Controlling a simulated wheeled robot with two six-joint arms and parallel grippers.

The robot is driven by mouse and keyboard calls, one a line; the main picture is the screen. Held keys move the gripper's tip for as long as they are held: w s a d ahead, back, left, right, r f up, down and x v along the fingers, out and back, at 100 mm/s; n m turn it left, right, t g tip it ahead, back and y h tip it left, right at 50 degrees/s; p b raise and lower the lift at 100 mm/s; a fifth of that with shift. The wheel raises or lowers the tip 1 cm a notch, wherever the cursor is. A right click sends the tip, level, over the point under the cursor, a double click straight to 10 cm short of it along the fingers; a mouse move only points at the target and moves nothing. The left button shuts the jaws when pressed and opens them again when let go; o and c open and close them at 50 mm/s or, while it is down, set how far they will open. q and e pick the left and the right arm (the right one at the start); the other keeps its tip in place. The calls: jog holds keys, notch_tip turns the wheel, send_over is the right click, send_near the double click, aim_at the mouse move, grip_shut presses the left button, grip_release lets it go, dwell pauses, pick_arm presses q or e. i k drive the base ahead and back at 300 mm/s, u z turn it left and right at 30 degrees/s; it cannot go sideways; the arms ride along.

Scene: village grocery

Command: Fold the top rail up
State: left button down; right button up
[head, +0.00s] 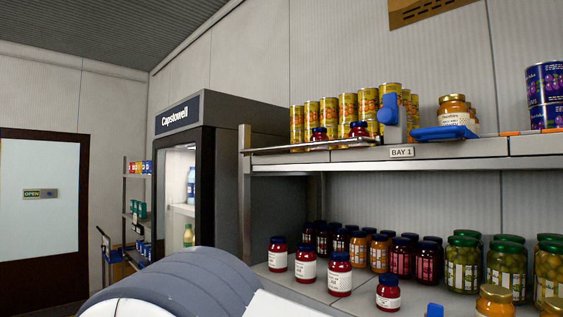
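The top rail (318,146) is a thin metal bar running along the front left part of the upper shelf (430,150). Neither of my grippers shows in the head view. A grey and white rounded part at the bottom appears to be my own arm.
Yellow cans (347,106) stand behind the rail. A blue tray (444,133) sits on the upper shelf beside an orange jar (453,111). The lower shelf holds several jars (340,274). A dark fridge (222,178) stands left of the shelving.

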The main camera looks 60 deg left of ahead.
aim_at(359, 139)
jog(key=k, duration=0.4)
jog(key=u, duration=0.7)
